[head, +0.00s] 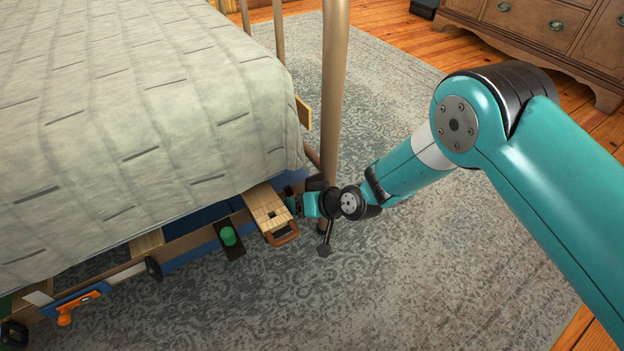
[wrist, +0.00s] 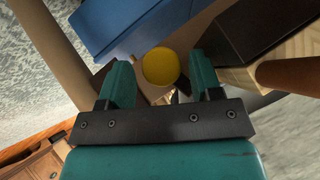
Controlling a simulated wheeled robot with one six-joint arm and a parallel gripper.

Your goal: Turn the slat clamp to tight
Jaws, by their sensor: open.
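In the wrist view a yellow round knob (wrist: 160,67) shows just beyond and between the fingertips of my gripper (wrist: 160,80). The jaws are open, one finger on each side of the knob; I cannot tell whether they touch it. The knob looks like part of the slat clamp, but most of the clamp body is hidden. In the head view my gripper (head: 294,204) is at the bed's lower corner, beside a pale wooden slat piece (head: 264,206) with a brown handle (head: 284,236). The yellow knob is hidden there.
A green knob (head: 228,236) on a dark block and an orange lever (head: 64,319) on a blue piece lie along the bed's underside. The bedpost (head: 333,90) stands close behind my gripper. The blanket (head: 140,110) overhangs. The rug (head: 400,280) in front is clear.

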